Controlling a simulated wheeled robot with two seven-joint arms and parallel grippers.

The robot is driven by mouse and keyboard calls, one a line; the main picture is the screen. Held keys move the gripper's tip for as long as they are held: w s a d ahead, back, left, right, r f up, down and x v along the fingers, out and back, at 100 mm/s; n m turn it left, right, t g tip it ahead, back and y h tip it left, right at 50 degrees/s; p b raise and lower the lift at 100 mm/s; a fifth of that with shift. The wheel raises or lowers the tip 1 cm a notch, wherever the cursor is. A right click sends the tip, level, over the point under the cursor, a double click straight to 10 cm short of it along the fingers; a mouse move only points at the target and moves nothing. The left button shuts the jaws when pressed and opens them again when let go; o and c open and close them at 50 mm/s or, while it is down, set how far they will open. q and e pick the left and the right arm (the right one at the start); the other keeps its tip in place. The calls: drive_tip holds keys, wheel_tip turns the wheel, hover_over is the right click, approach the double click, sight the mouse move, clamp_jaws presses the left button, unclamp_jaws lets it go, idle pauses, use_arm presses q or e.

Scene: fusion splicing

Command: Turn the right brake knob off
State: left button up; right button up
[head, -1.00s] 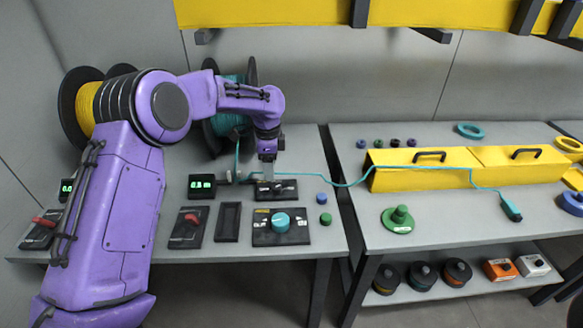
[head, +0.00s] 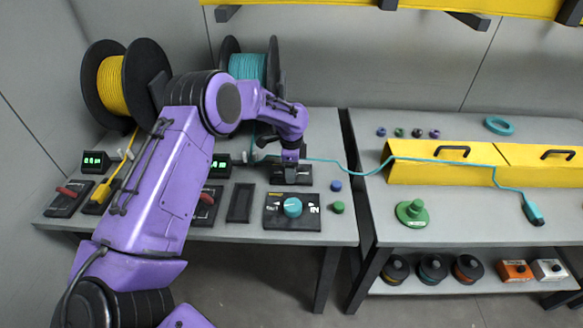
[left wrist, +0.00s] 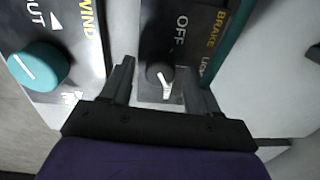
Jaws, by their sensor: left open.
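The right brake panel (head: 308,178) is a black plate on the left bench, near the teal spool. In the left wrist view its black knob (left wrist: 157,74) with a white pointer shows beside the words OFF and BRAKE. The pointer is turned toward my wrist, away from the OFF mark. My left gripper (head: 290,166) is over this panel, pointing down. In the left wrist view the left gripper (left wrist: 159,67) is open, with one finger on each side of the knob; I cannot tell whether they touch it. My right gripper is not in view.
A teal rewind knob (head: 292,207) on its own panel sits just in front. A teal cable (head: 340,164) runs from the left bench over the yellow box (head: 405,170). Blue (head: 336,186) and green (head: 338,208) caps lie to the right. The teal spool (head: 247,66) stands behind.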

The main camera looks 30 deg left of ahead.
use_arm(q)
drive_tip(key=shift+s+r, duration=0.1)
drive_tip(key=c, duration=1)
drive_tip(key=shift+c, duration=0.2)
